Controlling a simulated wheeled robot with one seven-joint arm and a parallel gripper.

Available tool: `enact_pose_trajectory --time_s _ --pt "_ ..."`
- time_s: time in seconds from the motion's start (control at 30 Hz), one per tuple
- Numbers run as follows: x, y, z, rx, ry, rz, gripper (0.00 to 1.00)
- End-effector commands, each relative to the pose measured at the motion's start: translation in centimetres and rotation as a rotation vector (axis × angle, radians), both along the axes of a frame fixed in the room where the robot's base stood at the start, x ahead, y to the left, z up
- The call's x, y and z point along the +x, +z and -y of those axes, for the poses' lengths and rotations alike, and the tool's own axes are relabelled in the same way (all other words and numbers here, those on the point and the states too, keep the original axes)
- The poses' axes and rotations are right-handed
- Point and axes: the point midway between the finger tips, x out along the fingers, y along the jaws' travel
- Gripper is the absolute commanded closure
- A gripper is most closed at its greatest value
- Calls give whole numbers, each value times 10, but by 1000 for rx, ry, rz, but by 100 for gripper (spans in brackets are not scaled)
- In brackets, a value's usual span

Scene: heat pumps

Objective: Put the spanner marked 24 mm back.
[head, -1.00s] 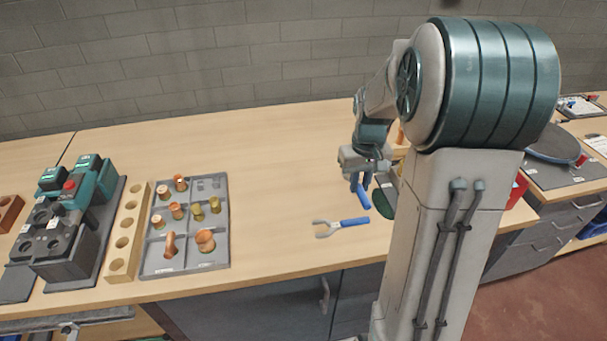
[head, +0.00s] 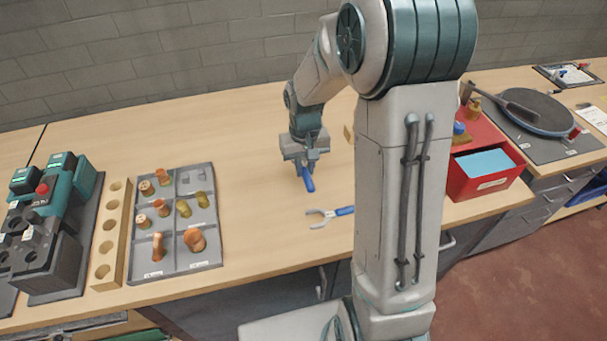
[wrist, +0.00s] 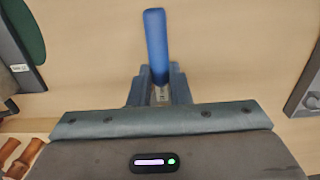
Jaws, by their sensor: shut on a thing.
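My gripper (head: 305,163) is shut on a blue-handled tool (head: 308,182), above the middle of the workbench. In the wrist view the tool's blue handle (wrist: 156,45) sticks out past the fingers (wrist: 158,88), with a bit of metal between them. The tool's head and any size mark are hidden, so I cannot tell if it is the 24 mm spanner. Another blue-handled tool with an open metal jaw (head: 330,214) lies on the bench near the front edge, right of and nearer than my gripper. No mark on it is readable.
A grey compartment tray (head: 210,227) with copper and brass fittings lies left, beside a wooden block with holes (head: 104,246) and a dark machine with teal parts (head: 45,215). A red bin (head: 487,180) and a round dark plate (head: 535,110) are right.

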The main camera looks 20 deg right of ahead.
Motion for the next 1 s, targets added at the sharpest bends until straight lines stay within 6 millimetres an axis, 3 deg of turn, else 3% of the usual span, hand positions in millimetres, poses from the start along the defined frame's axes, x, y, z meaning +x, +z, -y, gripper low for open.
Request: enact_pose_trajectory --time_s 0.37,0.8,0.83,0.87,0.9,1.0 --pt "1 -39 -3 0 -1 -1 100" --pt "1 -47 -3 0 -1 1 100" --pt "1 -46 -3 0 -1 1 75" --pt "1 -45 -3 0 -1 1 66" --pt "1 -45 -3 0 -1 1 61" --pt "1 -45 -3 0 -1 1 61"
